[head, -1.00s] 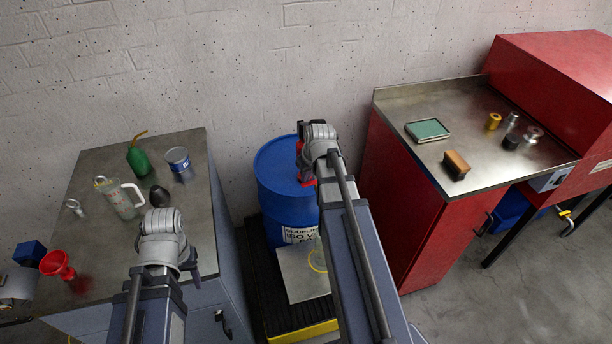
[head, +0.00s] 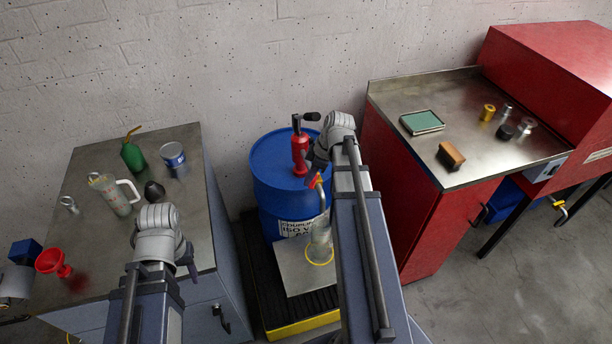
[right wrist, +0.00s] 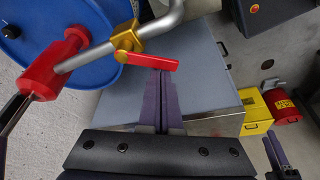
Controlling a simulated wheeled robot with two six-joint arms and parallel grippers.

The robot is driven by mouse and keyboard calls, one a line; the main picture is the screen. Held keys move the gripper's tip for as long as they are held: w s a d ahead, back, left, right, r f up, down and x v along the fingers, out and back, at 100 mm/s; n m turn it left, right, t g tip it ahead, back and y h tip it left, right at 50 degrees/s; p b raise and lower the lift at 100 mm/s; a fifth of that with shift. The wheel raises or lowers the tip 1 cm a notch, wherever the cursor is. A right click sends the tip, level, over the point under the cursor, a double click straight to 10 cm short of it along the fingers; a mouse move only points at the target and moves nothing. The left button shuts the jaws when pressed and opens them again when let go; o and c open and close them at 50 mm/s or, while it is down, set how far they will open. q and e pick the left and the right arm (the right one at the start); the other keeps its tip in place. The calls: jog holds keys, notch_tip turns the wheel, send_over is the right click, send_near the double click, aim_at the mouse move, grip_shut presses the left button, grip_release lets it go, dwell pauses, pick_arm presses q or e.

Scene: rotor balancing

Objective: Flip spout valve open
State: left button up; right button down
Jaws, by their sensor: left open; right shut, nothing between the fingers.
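The spout valve is a brass body (right wrist: 126,42) on a grey bent pipe, with a red lever (right wrist: 150,61) sticking out to the right at an angle to the pipe. In the head view the red lever (head: 314,181) shows beside my right wrist. The pipe comes from a red hand pump (head: 300,152) on the blue drum (head: 275,185). My right gripper (right wrist: 161,74) is shut and empty, its tips close to the lever's outer part; I cannot tell if they touch. My left gripper (head: 190,264) is open over the left cabinet's front area, its fingers partly hidden.
A clear jar (head: 320,243) stands below the spout on a grey plate (head: 296,272). The left cabinet top (head: 95,160) holds a jug, can, green oiler and red funnel. The right red cabinet (head: 404,210) stands close beside my right arm.

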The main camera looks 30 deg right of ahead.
jog(key=n, duration=0.2)
jog(key=shift+s+d+n+g+y, duration=0.3)
jog(key=shift+s+d, duration=0.2)
jog(key=shift+s, duration=0.2)
jog(key=shift+s+a, duration=0.45)
jog(key=shift+s, duration=0.15)
pick_arm(q)
jog(key=shift+r, duration=0.1)
pick_arm(e)
jog(key=shift+r, duration=0.1)
